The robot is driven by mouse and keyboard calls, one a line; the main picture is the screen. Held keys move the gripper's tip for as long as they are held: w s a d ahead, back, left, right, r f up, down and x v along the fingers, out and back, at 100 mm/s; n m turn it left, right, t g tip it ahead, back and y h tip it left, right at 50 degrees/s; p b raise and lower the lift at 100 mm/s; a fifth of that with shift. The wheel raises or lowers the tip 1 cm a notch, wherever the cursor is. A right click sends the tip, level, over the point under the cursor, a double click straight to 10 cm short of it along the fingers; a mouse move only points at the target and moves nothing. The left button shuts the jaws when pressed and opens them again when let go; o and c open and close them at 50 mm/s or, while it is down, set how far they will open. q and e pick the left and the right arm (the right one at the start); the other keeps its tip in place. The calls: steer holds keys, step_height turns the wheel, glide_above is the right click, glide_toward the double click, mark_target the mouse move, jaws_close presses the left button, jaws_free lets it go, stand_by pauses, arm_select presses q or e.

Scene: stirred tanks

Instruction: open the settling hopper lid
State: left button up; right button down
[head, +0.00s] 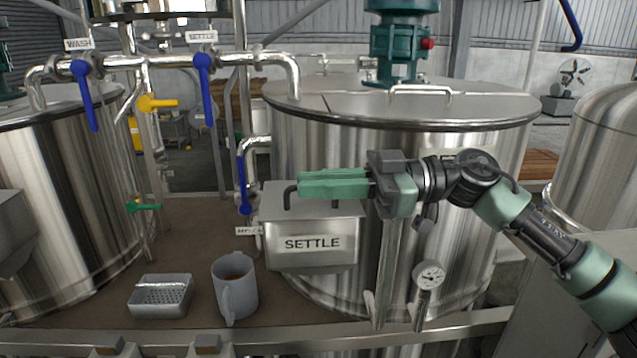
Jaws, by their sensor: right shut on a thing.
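The settling hopper (300,255) is a steel box labelled SETTLE on the front of the big tank. Its lid (274,204) lies flat on top and looks closed. A dark bar handle (289,194) stands on the lid; its left end shows beyond my fingers. My right gripper (325,184) comes in from the right and is shut on this handle. The green fingers hide most of the handle and part of the lid. My left gripper is not in view.
A grey mug (236,290) and a small perforated steel tray (161,296) stand on the brown deck, left of the hopper. Pipes with blue valve levers (206,85) run above. A gauge (430,276) is at the lower right. The large tank (450,155) rises behind.

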mark_target(318, 200)
steer(key=shift+w+r, duration=0.1)
steer(key=shift+r, duration=0.05)
stand_by(0.8)
steer(key=w+r+p, duration=0.1)
steer(key=r+p, duration=0.1)
steer(key=p, duration=0.2)
steer(key=w+r+p, duration=0.1)
steer(key=r+p, duration=0.1)
steer(key=p, duration=0.2)
steer(key=shift+w+r, duration=0.15)
steer(key=shift+w, duration=0.05)
steer(key=shift+w+p, duration=0.25)
steer(key=shift+p, duration=0.05)
steer(key=shift+f, duration=0.2)
steer(key=c, duration=1.5)
jaws_free()
steer(key=shift+w+f, duration=0.1)
steer(key=shift+w, duration=0.2)
steer(key=shift+s, duration=0.15)
